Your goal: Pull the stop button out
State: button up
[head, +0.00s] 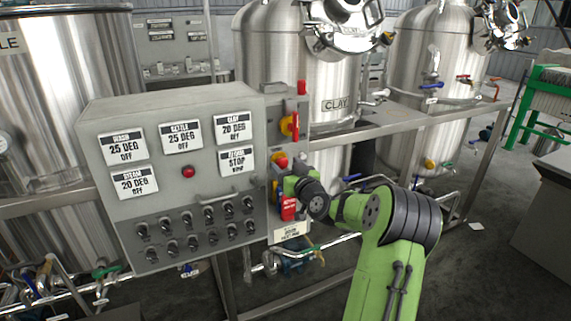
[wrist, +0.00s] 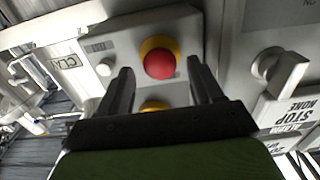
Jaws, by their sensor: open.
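The stop button (wrist: 158,64) is a round red mushroom head on a yellow collar, on a grey box face in the wrist view. In the head view it appears as a red and yellow spot (head: 280,160) on the narrow panel beside the large control cabinet, just above my gripper (head: 290,184). In the wrist view my gripper (wrist: 161,68) is open, with one dark finger on each side of the button. I see gaps between the fingers and the red head. Whether the fingertips reach its depth is hard to tell.
The grey control cabinet (head: 180,175) with labels and knobs stands close on the left. A metal frame rail (head: 400,125) and steel tanks (head: 300,70) are behind. A grey knob (wrist: 278,70) projects beside the gripper.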

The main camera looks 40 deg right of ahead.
jog(key=shift+w, duration=0.45)
grip_shut()
